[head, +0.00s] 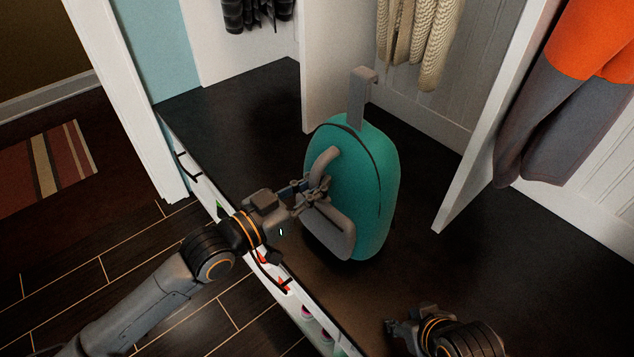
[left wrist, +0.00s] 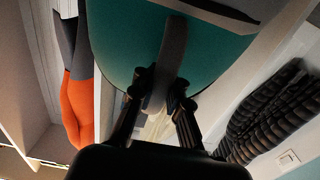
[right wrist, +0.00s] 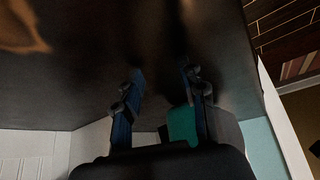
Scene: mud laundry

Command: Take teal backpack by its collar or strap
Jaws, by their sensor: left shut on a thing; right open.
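The teal backpack (head: 375,190) stands upright on the dark bench top, with a grey loop at its top (head: 362,95) and a grey strap (head: 324,160) on its near side. My left gripper (head: 322,187) is at that side and shut on the grey strap. In the left wrist view the strap (left wrist: 172,55) runs down between the two fingers of my left gripper (left wrist: 160,100), against the teal body (left wrist: 125,40). My right gripper (head: 392,326) is open and empty, low over the bench at the front. In the right wrist view, teal (right wrist: 181,124) shows behind a finger of my right gripper (right wrist: 162,95).
The dark bench top (head: 240,115) is clear left of the backpack and to its right. White dividers (head: 490,120) split the cubbies. An orange and grey garment (head: 590,50) hangs at the right, a cream knit (head: 430,45) behind. Drawers line the bench front.

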